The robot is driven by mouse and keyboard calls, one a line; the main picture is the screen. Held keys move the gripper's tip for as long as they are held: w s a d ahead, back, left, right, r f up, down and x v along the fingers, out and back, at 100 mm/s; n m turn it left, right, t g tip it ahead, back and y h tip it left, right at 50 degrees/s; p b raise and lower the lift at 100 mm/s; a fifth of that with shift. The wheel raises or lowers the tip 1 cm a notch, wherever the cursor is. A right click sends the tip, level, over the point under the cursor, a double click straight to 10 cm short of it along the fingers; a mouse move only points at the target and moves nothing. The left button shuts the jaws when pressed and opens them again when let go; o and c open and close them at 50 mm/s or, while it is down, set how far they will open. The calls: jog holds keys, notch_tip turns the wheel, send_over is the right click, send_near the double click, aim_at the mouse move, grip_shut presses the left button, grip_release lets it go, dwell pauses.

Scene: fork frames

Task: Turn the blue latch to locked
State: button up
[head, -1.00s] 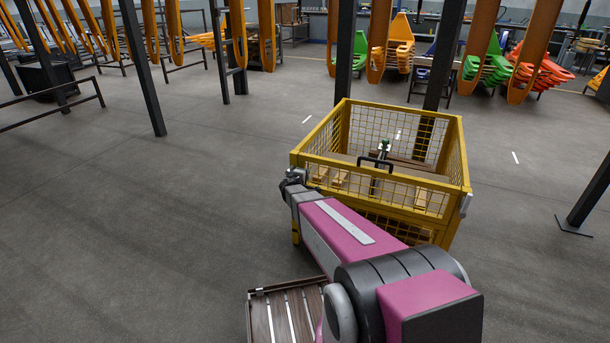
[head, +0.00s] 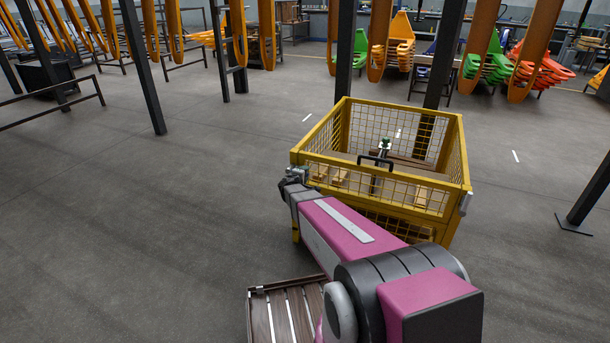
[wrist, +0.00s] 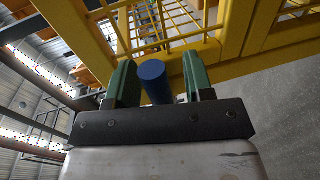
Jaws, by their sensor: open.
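The blue latch (wrist: 154,84) shows in the wrist view as a short round blue knob or handle end, in front of a yellow frame bar. My gripper (wrist: 160,74) has two green fingers, one on each side of the blue piece. The fingers are open, and I cannot tell whether either one touches it. In the head view my gripper (head: 298,174) is at the left front corner of the yellow mesh cage (head: 400,187), mostly hidden behind my wrist. The latch cannot be made out there.
The cage holds wooden pieces (head: 341,178) and has a black handle (head: 375,163) on its near side. A slatted wooden pallet (head: 288,312) lies at the bottom. Dark posts (head: 143,70) stand behind. The floor (head: 150,220) to the left is clear.

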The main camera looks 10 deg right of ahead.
jog(key=v, duration=1)
jog(key=s+d+m+g, duration=0.6)
jog(key=s+m+g, duration=0.15)
jog(key=s, duration=0.55)
jog(key=s+a+r+m+g+y, duration=0.1)
jog(key=s+a+m+g+y, duration=0.2)
jog(key=s+y, duration=0.6)
jog(key=s+a+g, duration=0.2)
jog(key=s+a, duration=0.1)
jog(key=shift+a+r, duration=0.1)
jog(key=shift+c, duration=0.4)
